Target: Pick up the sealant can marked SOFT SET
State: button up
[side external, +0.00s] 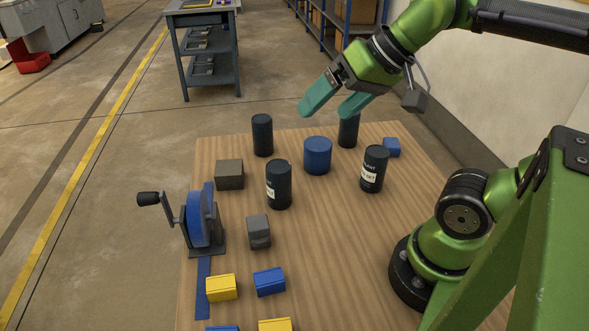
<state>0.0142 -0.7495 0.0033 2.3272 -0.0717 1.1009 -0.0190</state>
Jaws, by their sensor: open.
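A black can (375,169) stands upright right of centre on the wooden table, its white label partly turned away. The end of "SEALANT" and "SET" seem to show on it; the word before "SET" is not readable. Another black can (278,184) with a partly visible white label stands nearer the middle, its text too small to read. Two more black cans stand at the back, one at the left (262,135) and one at the right (348,132), with no label visible. My gripper (326,108) is open and empty, with teal fingers, above the table's back part.
A blue can (317,155) stands between the black cans. A blue block (392,147) is at the back right and a dark box (229,174) at the left. A crank-handled blue wheel (199,219), a grey block (259,232) and several yellow and blue blocks occupy the left front.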

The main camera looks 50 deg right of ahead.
jog(key=w+f+m+y, duration=0.1)
jog(key=w+m+y, duration=0.3)
jog(key=m, duration=0.3)
jog(key=m+t+h, duration=0.9)
jog(key=m+h, duration=0.4)
jog(key=m, duration=1.7)
send_over(355, 123)
jog(key=s, duration=0.3)
jog(key=shift+n, duration=0.4)
jog(key=f, duration=1.5)
jog(key=a+f, duration=0.1)
jog(key=f, duration=0.6)
jog(key=shift+w+f, duration=0.1)
jog(key=shift+f, duration=0.1)
jog(key=shift+w+f, duration=0.1)
jog(key=shift+f, duration=0.1)
jog(key=shift+w+d, duration=0.15)
jog(key=shift+w, duration=0.1)
jog(key=x, duration=0.7)
jog(key=shift+s+d+f, duration=0.1)
jog(key=shift+d+f, duration=0.05)
